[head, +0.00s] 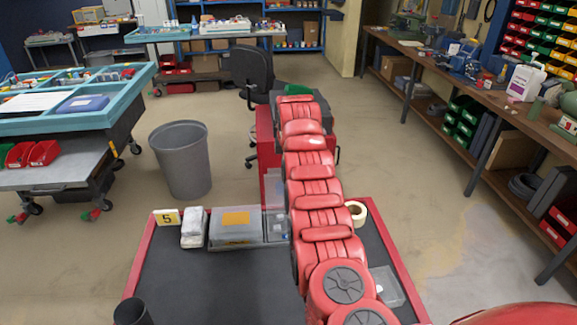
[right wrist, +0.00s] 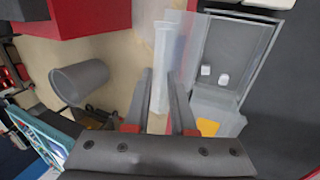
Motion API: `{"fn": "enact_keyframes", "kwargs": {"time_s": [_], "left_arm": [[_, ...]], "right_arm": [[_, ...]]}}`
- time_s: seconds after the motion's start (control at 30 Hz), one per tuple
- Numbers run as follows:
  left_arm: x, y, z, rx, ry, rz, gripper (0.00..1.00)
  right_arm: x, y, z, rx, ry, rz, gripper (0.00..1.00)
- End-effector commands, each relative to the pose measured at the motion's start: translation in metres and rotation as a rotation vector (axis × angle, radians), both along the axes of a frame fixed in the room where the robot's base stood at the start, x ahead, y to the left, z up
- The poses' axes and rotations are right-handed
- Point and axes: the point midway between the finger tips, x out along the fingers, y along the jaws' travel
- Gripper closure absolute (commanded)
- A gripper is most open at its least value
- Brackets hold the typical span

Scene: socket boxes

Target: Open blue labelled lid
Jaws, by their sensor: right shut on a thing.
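A clear box (right wrist: 222,60) with small white pieces inside stands open on the cart; it shows partly in the head view (head: 277,228), beside my arm. Its clear lid (right wrist: 180,45) stands raised, roughly upright, along the box's side, and shows faintly in the head view (head: 275,188). I see no blue label on it. My right gripper (right wrist: 163,78) is shut on the lid near its edge; in the head view my red arm hides it. A closed clear box with an orange label (head: 236,219) sits to the left. My left gripper is not in view.
The cart's dark top (head: 215,285) has free room at front left. A number 5 card (head: 167,218), white packets (head: 193,228), a black cup (head: 130,312), a tape roll (head: 356,212) and a clear tray (head: 386,286) stand around. A grey bin (head: 181,160) is beyond.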

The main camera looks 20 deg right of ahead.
Motion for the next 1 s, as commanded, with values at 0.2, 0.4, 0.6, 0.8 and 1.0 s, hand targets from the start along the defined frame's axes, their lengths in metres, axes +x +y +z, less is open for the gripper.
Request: {"fn": "enact_keyframes", "kwargs": {"time_s": [0.2,0.4,0.6,0.8,1.0], "left_arm": [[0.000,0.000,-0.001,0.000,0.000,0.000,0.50],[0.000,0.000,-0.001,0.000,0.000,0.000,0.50],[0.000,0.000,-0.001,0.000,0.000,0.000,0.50],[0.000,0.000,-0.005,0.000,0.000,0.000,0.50],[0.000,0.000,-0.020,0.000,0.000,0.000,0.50]], "right_arm": [[-0.003,0.001,-0.006,0.002,0.013,0.001,0.64],[-0.003,0.001,-0.005,0.002,0.013,0.001,0.53],[-0.003,0.001,-0.005,0.002,0.013,0.001,0.53],[-0.004,0.001,0.002,0.002,0.010,0.001,0.53],[-0.016,0.005,0.039,-0.001,-0.003,0.001,0.53]]}}
